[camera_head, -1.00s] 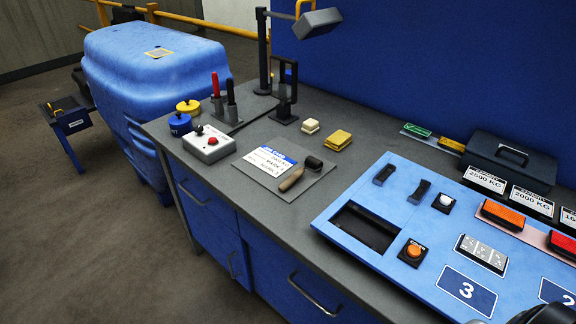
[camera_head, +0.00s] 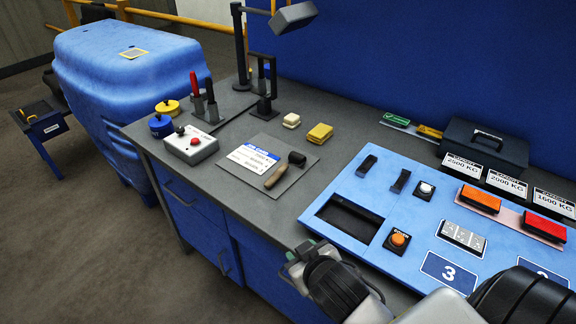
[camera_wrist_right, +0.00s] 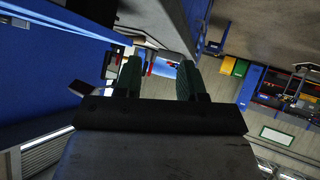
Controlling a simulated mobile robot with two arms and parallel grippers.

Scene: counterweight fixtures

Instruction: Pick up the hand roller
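The hand roller lies on a grey mat (camera_head: 232,138) on the workbench, its brown handle (camera_head: 276,177) toward me and its black roller head (camera_head: 297,158) toward the back right. A white-and-blue label sheet (camera_head: 252,160) lies beside it on the left. My right arm enters the head view from the lower right, with its gripper end (camera_head: 300,257) low over the bench's front edge, apart from the roller. In the right wrist view, the two dark green fingers of my right gripper (camera_wrist_right: 160,78) stand apart with nothing between them. My left gripper is not in view.
A blue control panel (camera_head: 330,186) with buttons is right of the mat. A lamp (camera_head: 290,17) overhangs the back.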

